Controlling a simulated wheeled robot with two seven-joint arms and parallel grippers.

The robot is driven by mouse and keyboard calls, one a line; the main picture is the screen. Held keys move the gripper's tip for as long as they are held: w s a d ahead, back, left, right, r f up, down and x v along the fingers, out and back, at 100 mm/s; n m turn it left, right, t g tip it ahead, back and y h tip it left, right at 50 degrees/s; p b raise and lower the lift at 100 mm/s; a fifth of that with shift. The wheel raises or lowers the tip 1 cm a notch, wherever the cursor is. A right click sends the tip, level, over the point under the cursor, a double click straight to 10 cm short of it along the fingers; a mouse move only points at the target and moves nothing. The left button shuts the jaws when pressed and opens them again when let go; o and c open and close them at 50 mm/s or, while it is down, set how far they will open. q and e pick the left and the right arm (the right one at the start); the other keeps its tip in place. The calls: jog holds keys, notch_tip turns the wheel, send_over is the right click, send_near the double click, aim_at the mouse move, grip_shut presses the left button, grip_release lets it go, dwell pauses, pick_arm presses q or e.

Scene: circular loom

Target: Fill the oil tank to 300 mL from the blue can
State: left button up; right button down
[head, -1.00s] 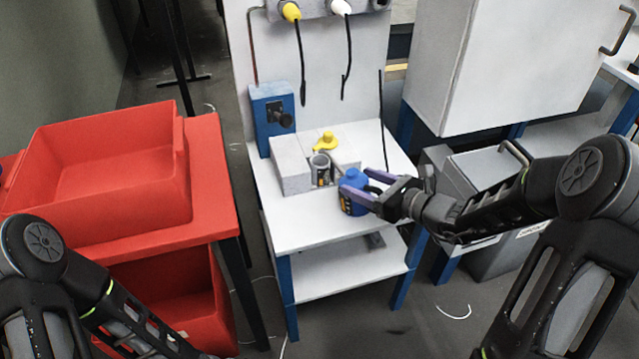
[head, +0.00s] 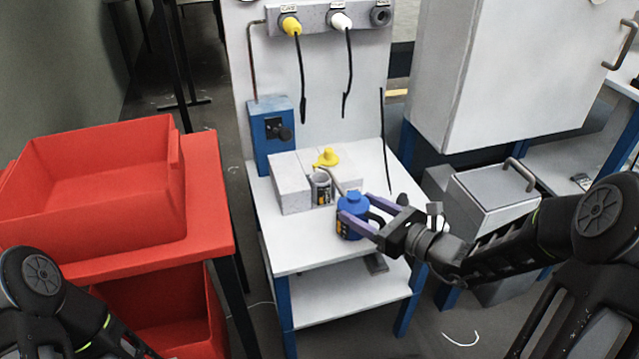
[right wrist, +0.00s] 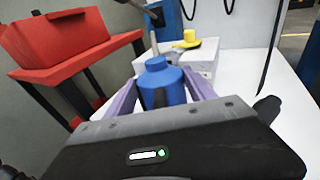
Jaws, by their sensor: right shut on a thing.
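The blue can (head: 350,222) stands at the front right of the white table, beside the grey block. It also shows in the right wrist view (right wrist: 161,82), with a spout rising from its far side. My right gripper (head: 361,213) is shut on the blue can, with one purple finger on each side. The oil tank appears to be the small grey cup-like vessel (head: 320,187) at the front of the grey block, just left of the can; its level cannot be read. A yellow cap-like piece (head: 327,157) sits on the block behind it. My left gripper is out of view.
The white table (head: 296,255) has a back panel with a blue box (head: 271,133) and hanging cables. A red bin (head: 95,185) stands on a red table at left. A grey container (head: 492,188) and white cabinet (head: 495,75) are at right.

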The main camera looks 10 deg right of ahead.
jog(key=s+r, duration=0.1)
jog(key=s+a+r+p, duration=0.1)
jog(key=r, duration=0.1)
jog(key=shift+s+a+r, duration=0.1)
jog(key=shift+a, duration=0.05)
jog(key=shift+r, duration=0.15)
dwell(0.3)
